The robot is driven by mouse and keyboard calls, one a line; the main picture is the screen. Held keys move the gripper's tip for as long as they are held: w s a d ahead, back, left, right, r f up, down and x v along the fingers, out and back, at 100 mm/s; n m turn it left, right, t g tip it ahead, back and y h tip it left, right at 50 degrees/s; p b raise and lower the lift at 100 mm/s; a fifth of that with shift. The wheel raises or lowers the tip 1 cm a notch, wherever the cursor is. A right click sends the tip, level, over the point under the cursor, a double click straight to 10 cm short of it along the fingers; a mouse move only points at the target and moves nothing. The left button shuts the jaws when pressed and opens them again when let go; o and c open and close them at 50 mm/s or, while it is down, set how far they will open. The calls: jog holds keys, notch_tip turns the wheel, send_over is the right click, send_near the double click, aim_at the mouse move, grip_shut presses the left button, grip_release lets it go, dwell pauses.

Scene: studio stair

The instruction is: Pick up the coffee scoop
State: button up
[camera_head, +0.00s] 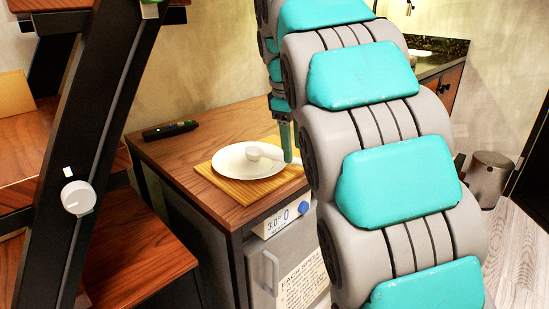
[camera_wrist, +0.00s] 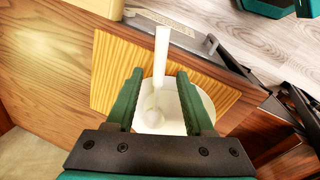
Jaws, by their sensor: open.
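A white coffee scoop (camera_head: 265,152) lies on a round white plate (camera_head: 233,163) on a yellow wooden board (camera_head: 238,193). In the wrist view the scoop's handle (camera_wrist: 161,55) points away from my gripper, past the plate's edge and over the board. Its bowl lies low between my fingers, partly hard to tell from the white plate (camera_wrist: 172,122). My gripper (camera_wrist: 161,76) is open, with one green finger on each side of the scoop and no visible contact. In the head view my gripper (camera_head: 289,150) is at the plate's right side, partly hidden by my arm.
The board lies on a wooden-topped cabinet (camera_head: 165,148) with a dark object (camera_head: 170,130) at its back left. A white scale-like display (camera_head: 283,220) is at its front. Wooden stairs (camera_head: 130,262) with a black rail stand left. A bin (camera_head: 488,180) stands at right.

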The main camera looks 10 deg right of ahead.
aim_at(281, 159)
jog(key=shift+x, duration=2.2)
jog(key=shift+w+a, duration=0.15)
jog(key=shift+a, duration=0.05)
grip_shut()
